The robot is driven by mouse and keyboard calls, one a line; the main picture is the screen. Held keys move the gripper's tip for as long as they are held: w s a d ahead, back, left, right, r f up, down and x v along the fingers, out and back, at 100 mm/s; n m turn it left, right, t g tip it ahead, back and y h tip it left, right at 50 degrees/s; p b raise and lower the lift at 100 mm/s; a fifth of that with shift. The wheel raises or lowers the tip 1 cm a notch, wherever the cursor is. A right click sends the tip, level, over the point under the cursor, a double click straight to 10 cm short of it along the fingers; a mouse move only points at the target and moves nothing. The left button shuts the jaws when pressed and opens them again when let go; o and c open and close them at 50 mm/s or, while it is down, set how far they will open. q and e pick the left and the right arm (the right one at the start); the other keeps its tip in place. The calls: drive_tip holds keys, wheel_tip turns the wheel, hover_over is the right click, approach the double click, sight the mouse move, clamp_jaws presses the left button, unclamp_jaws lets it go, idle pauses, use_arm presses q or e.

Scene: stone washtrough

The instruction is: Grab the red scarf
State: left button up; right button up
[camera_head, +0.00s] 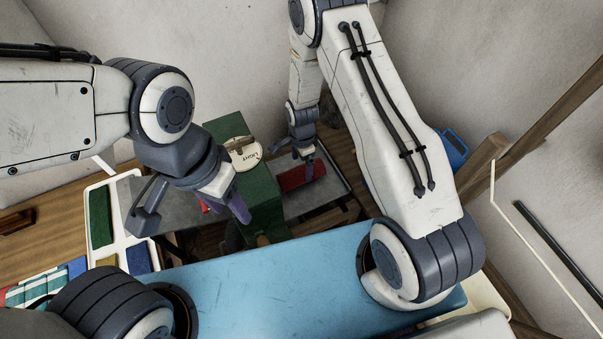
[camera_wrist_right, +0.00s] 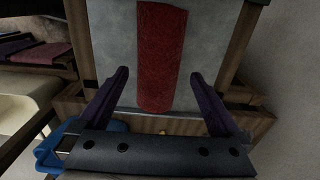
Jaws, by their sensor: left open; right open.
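The red scarf (camera_head: 302,176) lies as a flat, narrow strip on a grey slab (camera_head: 328,186) beyond the green box in the head view. In the right wrist view the red scarf (camera_wrist_right: 161,55) runs lengthwise up the middle. My right gripper (camera_head: 309,170) is at the scarf in the head view and partly covers it. In the wrist view its two purple fingers (camera_wrist_right: 160,76) are open, one on each side of the scarf and apart from it. My left gripper (camera_head: 238,207) is open, left of the green box and away from the scarf.
A green box (camera_head: 262,190) with a round, lettered disc (camera_head: 244,152) stands between my grippers. A white tray (camera_head: 88,217) with coloured cloths is at left. A blue surface (camera_head: 270,285) spans the front. A blue container (camera_wrist_right: 50,150) shows at lower left in the wrist view.

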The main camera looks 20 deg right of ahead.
sight(302, 171)
drive_tip(key=f+p, duration=0.2)
drive_tip(key=f, duration=0.1)
drive_tip(key=shift+s+a, duration=0.1)
drive_tip(key=shift+s, duration=0.2)
drive_tip(key=shift+f, duration=0.75)
drive_tip(key=c, duration=1.6)
drive_tip(key=shift+w+r, duration=0.1)
drive_tip(key=shift+r, duration=0.05)
